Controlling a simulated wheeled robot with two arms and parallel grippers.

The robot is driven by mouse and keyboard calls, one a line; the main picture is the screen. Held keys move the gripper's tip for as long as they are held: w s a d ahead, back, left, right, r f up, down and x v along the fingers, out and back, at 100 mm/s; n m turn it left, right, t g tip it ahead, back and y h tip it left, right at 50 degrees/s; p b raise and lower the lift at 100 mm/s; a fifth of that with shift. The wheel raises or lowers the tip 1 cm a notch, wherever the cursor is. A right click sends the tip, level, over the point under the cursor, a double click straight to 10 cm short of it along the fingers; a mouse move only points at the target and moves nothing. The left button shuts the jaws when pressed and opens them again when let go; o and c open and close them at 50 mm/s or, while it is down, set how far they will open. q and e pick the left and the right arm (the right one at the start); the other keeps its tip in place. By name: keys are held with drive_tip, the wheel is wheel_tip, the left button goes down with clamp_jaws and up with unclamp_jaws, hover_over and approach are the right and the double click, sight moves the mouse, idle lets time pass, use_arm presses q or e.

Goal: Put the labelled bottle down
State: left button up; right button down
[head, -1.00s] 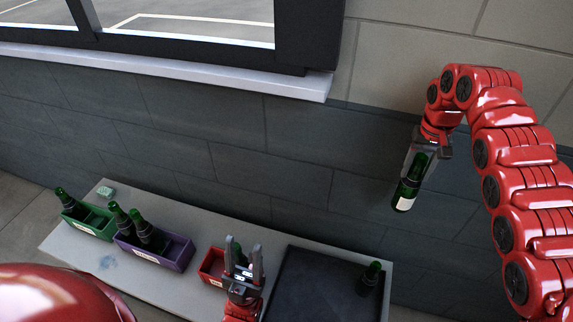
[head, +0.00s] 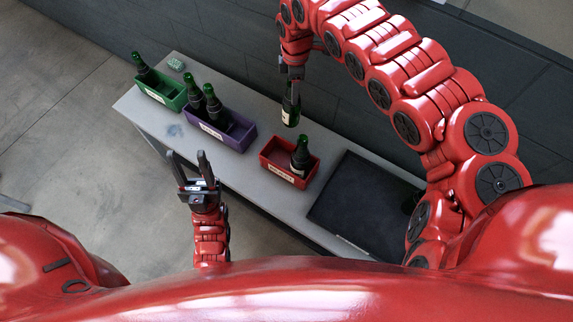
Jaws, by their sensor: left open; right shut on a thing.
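The labelled bottle (head: 290,110), dark green with a pale label, hangs upright in my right gripper (head: 291,80). The gripper is shut on its upper part. The bottle appears behind the red crate (head: 283,173), between it and the purple crate; how high it is above the table I cannot tell. My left gripper (head: 188,160) is open and empty, its fingers pointing up, near the table's front edge in front of the purple crate (head: 237,146). The red crate has a white label and holds one dark bottle (head: 300,156) in its right part; its left part looks empty.
The purple crate holds two bottles (head: 213,106). The green crate (head: 175,100) holds one bottle (head: 144,68). A small green object (head: 176,64) lies behind it. A black tray (head: 355,205) is at the right, with a bottle partly hidden by my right arm.

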drive_tip(key=s+a+f+n, duration=0.2)
drive_tip(key=f+n, duration=0.4)
drive_tip(key=f, duration=0.3)
drive_tip(key=s+a+f+n, duration=0.2)
drive_tip(key=f+n, duration=0.4)
drive_tip(key=f, duration=0.3)
drive_tip(key=shift+s+a, duration=0.35)
drive_tip(key=shift+a, duration=0.15)
drive_tip(key=shift+f, duration=0.2)
drive_tip(key=shift+c, duration=1.4)
unclamp_jaws()
drive_tip(key=shift+r, duration=0.1)
drive_tip(key=shift+r, duration=0.1)
